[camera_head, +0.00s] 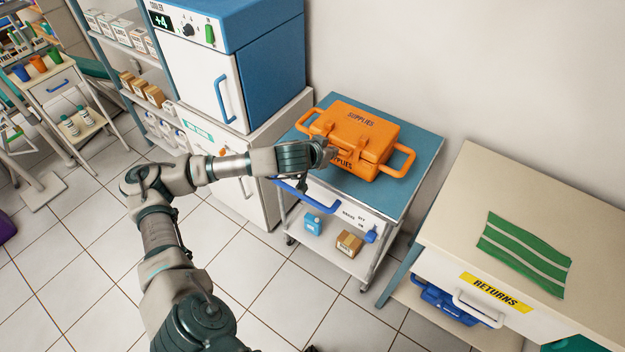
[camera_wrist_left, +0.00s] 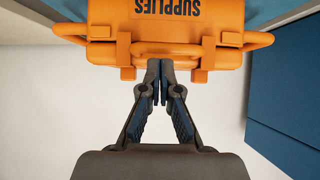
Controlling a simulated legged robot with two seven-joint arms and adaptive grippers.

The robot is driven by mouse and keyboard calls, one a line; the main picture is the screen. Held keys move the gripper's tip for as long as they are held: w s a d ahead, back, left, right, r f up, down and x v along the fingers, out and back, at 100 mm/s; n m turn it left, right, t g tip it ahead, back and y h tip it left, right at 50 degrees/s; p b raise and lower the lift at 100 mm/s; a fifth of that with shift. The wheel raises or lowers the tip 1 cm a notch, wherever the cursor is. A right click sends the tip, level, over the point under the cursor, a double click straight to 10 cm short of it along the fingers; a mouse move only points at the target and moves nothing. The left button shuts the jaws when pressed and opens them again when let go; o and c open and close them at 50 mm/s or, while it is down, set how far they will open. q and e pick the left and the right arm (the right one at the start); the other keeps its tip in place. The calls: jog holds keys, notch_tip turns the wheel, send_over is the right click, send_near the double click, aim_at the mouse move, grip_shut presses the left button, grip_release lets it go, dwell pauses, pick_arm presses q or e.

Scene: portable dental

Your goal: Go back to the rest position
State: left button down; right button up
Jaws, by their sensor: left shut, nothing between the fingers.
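My left arm reaches across the floor in the head view. Its gripper (camera_head: 328,151) is at the front face of an orange supplies case (camera_head: 362,130) on a blue-topped cart (camera_head: 415,140). In the left wrist view the gripper (camera_wrist_left: 160,68) is shut and empty. Its fingertips are close to the front handle bar of the case (camera_wrist_left: 105,52); I cannot tell whether they touch it. The case is upright and closed, with handles on both sides. My right gripper is in neither view.
A blue and white cooler (camera_head: 250,60) on a white cabinet (camera_head: 278,120) stands left of the cart. A cream returns counter (camera_head: 535,195) with a green striped cloth (camera_head: 522,253) is at right. Shelves (camera_head: 125,50) and a trolley (camera_head: 50,85) stand at far left. The tiled floor in front is clear.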

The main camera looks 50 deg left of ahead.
pick_arm(q)
jog(key=s+d+f+b, duration=0.2)
jog(key=s+f, duration=0.2)
jog(key=s, duration=0.5)
jog(key=shift+d, duration=0.25)
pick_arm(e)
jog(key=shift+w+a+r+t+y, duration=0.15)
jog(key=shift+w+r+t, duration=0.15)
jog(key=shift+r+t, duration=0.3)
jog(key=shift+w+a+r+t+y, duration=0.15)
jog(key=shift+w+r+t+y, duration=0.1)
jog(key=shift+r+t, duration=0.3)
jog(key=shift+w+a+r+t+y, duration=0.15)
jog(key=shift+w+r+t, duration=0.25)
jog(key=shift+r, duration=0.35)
